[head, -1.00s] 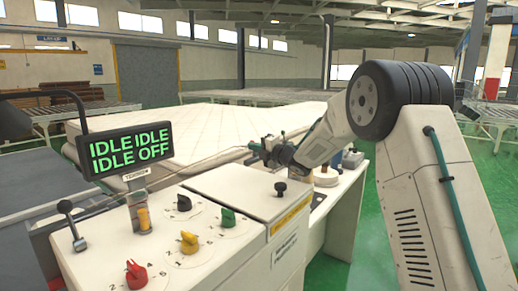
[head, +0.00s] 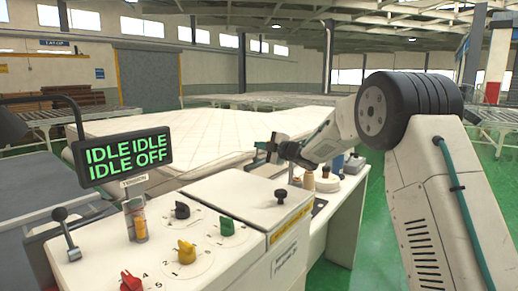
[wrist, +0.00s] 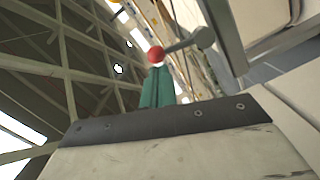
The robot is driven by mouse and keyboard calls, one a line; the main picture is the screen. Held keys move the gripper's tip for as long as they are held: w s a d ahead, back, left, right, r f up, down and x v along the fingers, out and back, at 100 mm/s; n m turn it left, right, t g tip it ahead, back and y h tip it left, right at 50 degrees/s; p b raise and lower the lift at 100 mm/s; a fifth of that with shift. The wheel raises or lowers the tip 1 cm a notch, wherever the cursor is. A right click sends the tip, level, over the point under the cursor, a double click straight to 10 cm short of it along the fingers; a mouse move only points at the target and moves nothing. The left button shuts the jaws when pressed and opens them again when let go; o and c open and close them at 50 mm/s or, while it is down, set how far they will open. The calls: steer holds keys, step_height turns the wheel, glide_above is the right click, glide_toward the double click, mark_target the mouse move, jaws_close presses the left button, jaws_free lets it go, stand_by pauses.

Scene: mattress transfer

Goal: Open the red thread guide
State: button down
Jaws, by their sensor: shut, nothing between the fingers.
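A red ball (wrist: 155,54) shows just beyond the tips of my gripper (wrist: 158,72) in the wrist view, with a grey rod (wrist: 188,43) running right from it. It looks like part of the red thread guide, but I cannot tell whether it is open or closed. The green fingers are together with nothing between them; whether they touch the ball is unclear. In the head view my gripper (head: 261,152) is above the back of the white machine (head: 255,201), and the red ball cannot be made out there.
The machine's panel carries red (head: 132,281), yellow (head: 187,252), green (head: 227,228) and black (head: 182,210) dials. A display (head: 125,156) reads IDLE IDLE IDLE OFF. A quilted mattress (head: 190,130) lies behind. Spools (head: 309,181) stand right of my gripper.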

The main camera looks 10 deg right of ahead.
steer(key=shift+w+d, duration=0.35)
steer(key=shift+d, duration=0.1)
stand_by(0.5)
